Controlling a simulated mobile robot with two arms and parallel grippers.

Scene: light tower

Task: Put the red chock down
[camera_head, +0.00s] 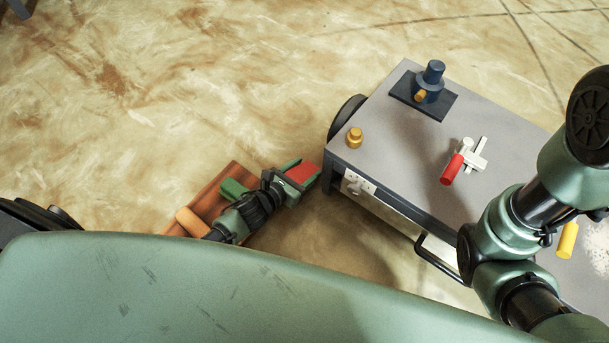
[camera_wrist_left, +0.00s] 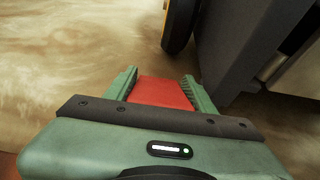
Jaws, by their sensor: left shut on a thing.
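The red chock (camera_head: 302,173) is a red block between the fingers of my left gripper (camera_head: 297,174). In the left wrist view the red chock (camera_wrist_left: 163,92) fills the gap between the two green fingers of my left gripper (camera_wrist_left: 163,88), which is shut on it. The gripper is beside the cart's wheel and lower corner. What lies under the chock is hidden, so I cannot tell whether it touches the floor. My right arm comes in at the right of the head view, and its gripper is not in view.
A grey-topped cart (camera_head: 400,150) with a black wheel (camera_head: 345,117) stands at the right. On it are a blue device (camera_head: 425,88), a brass piece (camera_head: 354,138) and a red-handled lever (camera_head: 454,166). A brown wooden box (camera_head: 207,200) lies by my left arm. Floor beyond is clear.

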